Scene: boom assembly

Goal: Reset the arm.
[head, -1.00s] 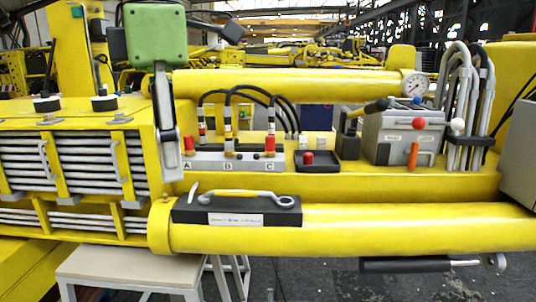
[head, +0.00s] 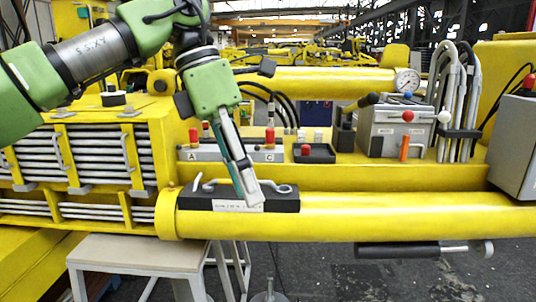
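My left gripper (head: 250,200) reaches down from the upper left. Its fingers overlap the middle of a wrench-like tool (head: 284,189) on a black holder (head: 192,201) with a white label. Seen from the side, I cannot tell whether the fingers are apart or touching the tool. A grey control box (head: 385,140) stands at right, with a red knob (head: 408,116), a blue knob (head: 408,95), a white ball (head: 444,117) and an orange handle (head: 404,148). Red-topped couplings stand on a strip (head: 215,154) marked A and C; the part between is hidden by the gripper. My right gripper is not in view.
The holder sits on a thick yellow tube (head: 400,217). A black tray (head: 325,157) with a red knob lies behind it. Bent grey pipes (head: 467,105) rise at right. A grey-white stool (head: 145,252) stands below left. A black-gripped rod (head: 400,250) hangs under the tube.

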